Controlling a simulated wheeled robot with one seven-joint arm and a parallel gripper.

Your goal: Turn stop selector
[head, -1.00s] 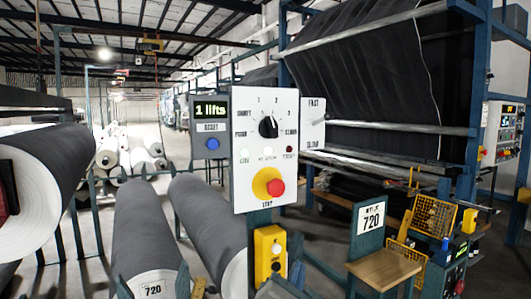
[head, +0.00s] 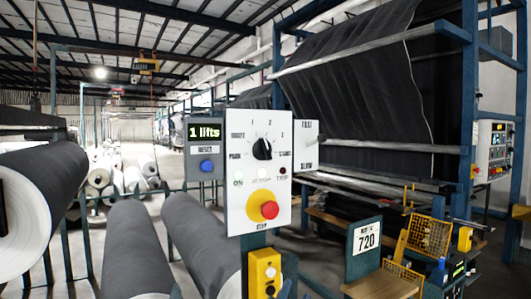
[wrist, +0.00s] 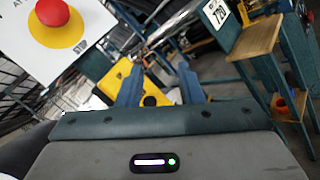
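A white control panel (head: 240,190) stands upright near the middle of the head view. It carries a black rotary selector knob (head: 262,149) with marks around it, 1, 2 and 3 among them; its exact setting is hard to read. Below it is a red stop button (head: 269,210) on a yellow disc, which also shows at the upper left of the wrist view (wrist: 53,12). My gripper (wrist: 160,83) is open and empty in the wrist view, its two fingers apart, below and to the right of the stop button. The knob is outside the wrist view, and my gripper does not show in the head view.
A grey box with a "1 lifts" display (head: 204,132) and blue button adjoins the panel's left. A yellow box (head: 264,272) sits below it. Grey rolls (head: 135,250) lie left. A wooden stool-like stand (head: 382,286) with a 720 sign is at right.

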